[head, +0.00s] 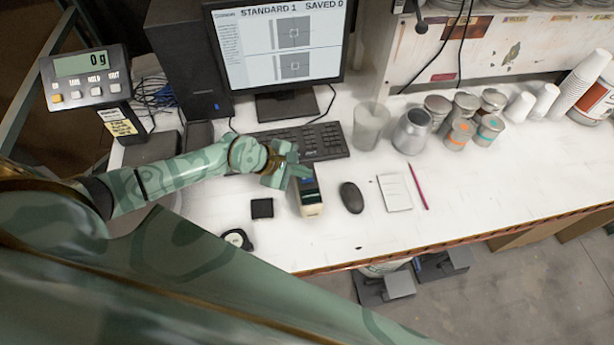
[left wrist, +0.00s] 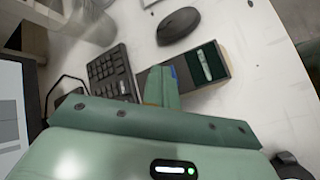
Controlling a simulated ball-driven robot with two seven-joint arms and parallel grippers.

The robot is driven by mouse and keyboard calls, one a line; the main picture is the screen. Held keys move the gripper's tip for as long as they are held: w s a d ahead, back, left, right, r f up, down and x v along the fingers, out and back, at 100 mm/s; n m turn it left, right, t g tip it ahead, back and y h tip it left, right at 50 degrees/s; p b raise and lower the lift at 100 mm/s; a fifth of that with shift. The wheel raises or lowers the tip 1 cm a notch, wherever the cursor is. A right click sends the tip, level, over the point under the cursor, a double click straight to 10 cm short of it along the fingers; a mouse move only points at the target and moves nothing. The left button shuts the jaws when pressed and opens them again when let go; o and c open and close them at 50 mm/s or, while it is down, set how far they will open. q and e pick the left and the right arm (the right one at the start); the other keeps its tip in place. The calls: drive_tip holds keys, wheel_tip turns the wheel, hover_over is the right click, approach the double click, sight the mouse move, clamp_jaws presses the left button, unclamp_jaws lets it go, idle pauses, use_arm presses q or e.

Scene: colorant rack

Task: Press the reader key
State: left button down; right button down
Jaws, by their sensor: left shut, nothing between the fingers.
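The reader (head: 311,206) is a small pale handheld box with a dark top, lying on the white bench in front of the keyboard. In the left wrist view the reader (left wrist: 218,69) shows a dark green face with a pale oblong part and a small blue patch beside my fingers. My left gripper (head: 301,173) is shut and empty, its tips over the reader's far end. In the left wrist view the shut fingers (left wrist: 158,86) cover part of that end. I cannot tell whether they touch it. The right gripper is not in view.
The monitor (head: 278,45) reads "STANDARD 1 SAVED 0". A keyboard (head: 318,141) lies behind the reader, a mouse (head: 351,197) to its right, and a black square (head: 262,208) to its left. Cups and cans (head: 411,132) stand farther right. The scale display (head: 83,65) reads 0 g.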

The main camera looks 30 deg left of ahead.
use_arm(q)
drive_tip(key=shift+f, duration=0.25)
idle(0.4)
drive_tip(key=shift+r+p, duration=0.55)
drive_tip(key=shift+r, duration=0.25)
drive_tip(key=shift+r, duration=0.1)
wheel_tip(320, 180, up, 5)
drive_tip(key=p, duration=0.4)
drive_tip(key=shift+p, duration=0.35)
drive_tip(key=shift+s+f, duration=0.1)
drive_tip(key=shift+f, duration=0.1)
